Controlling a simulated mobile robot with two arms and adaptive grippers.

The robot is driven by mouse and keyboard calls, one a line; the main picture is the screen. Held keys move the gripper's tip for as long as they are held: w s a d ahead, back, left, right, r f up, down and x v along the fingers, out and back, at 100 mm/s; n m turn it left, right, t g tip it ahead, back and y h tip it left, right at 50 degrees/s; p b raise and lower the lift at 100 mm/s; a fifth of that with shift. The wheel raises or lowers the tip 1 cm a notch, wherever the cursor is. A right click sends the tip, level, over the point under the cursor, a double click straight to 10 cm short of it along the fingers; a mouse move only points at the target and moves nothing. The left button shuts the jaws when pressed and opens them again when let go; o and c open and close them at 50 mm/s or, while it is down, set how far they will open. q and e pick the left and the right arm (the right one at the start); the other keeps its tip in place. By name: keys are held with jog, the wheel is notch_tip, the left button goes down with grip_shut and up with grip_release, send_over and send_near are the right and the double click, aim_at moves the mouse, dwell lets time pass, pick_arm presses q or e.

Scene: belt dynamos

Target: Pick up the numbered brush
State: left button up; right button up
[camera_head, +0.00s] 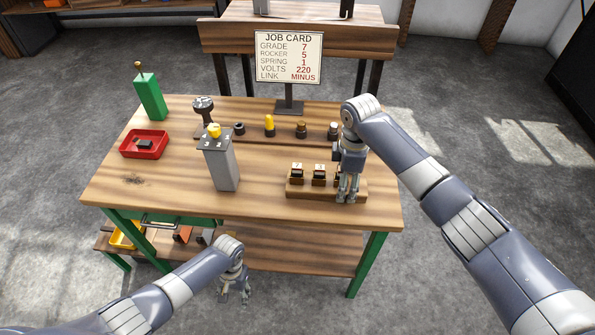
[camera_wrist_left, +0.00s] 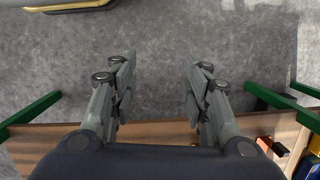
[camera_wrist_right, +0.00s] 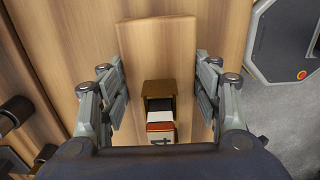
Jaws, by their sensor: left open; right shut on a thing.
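A wooden rack (camera_head: 325,194) at the front right of the bench holds small dark brown, copper-coloured brushes with white number labels. The left brush (camera_head: 297,171) seems marked 7; the middle brush (camera_head: 319,174) has a label too small to read surely. My right gripper (camera_head: 347,196) is over the rack's right part and partly hides another brush. In the right wrist view, this brush (camera_wrist_right: 160,112), marked with what looks like a 4, sits between the fingers, with gaps beside it. My left gripper (camera_head: 234,294) is open and empty, in front of the bench.
A job card (camera_head: 289,58) reads grade 7. A grey post (camera_head: 220,167) with a yellow knob stands left of the rack. Several small parts, including a yellow-topped one (camera_head: 269,126), line the back. A red tray (camera_head: 144,144) and green block (camera_head: 149,98) are at left.

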pick_arm(q)
jog(key=w+a+r, duration=0.3)
jog(key=w+r, duration=0.1)
jog(key=r, duration=0.8)
jog(key=w+a+r+y, duration=0.1)
jog(key=w+a+r, duration=0.2)
jog(key=r, duration=0.8)
jog(key=w+a+r, duration=0.3)
jog(key=w+r, duration=0.1)
jog(key=r, duration=0.8)
jog(key=n+t+h, duration=0.1)
jog(key=t+h, duration=0.1)
jog(key=t, duration=0.5)
send_near(297, 166)
jog(key=x, duration=0.7)
jog(key=shift+w+f, duration=0.15)
jog(key=shift+f, duration=0.2)
jog(key=shift+w+f, duration=0.2)
jog(key=shift+f, duration=0.2)
grip_shut()
